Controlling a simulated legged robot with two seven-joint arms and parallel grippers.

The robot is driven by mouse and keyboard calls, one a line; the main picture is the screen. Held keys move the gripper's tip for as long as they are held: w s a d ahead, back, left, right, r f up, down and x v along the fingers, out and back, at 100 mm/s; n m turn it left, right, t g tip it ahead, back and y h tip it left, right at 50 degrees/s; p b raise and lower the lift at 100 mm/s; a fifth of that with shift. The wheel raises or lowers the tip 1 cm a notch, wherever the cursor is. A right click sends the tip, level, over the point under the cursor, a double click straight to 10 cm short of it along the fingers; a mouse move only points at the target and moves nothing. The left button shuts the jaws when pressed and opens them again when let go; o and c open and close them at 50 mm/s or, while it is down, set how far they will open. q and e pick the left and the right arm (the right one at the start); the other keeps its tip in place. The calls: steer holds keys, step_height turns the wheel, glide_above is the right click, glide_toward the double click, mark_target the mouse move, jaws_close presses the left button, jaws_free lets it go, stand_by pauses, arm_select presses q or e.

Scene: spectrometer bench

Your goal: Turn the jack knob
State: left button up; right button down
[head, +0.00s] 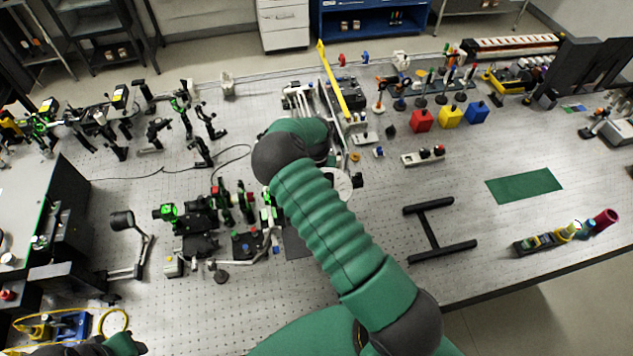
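I cannot make out the jack knob for certain. A pale metal assembly (297,98) stands on the bench just beyond my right arm, and a pale round disc (341,186) shows partly at the arm's right side; I cannot tell whether either belongs to the jack. My green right arm crosses the middle of the view and hides the bench behind it. My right gripper is hidden. My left arm shows only in the bottom left corner, with a dark end piece (78,349) whose fingers I cannot make out.
Optics mounts crowd the perforated bench (290,315) left of my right arm. A yellow bar (333,82) rises behind it. A black H-shaped stand (433,229) and a green mat (524,186) lie to the right, with bare bench around them. Red, yellow and blue blocks (450,116) stand beyond.

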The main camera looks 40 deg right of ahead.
steer(key=shift+a+f, duration=0.1)
steer(key=shift+f, duration=0.05)
stand_by(0.3)
steer(key=c, duration=1.6)
jaws_free()
steer(key=o, duration=0.4)
steer(key=shift+w, duration=0.1)
steer(key=shift+d, duration=0.2)
step_height(320, 180, up, 17)
steer(key=b, duration=0.2)
steer(key=shift+w+f, duration=0.15)
steer(key=shift+f, duration=0.05)
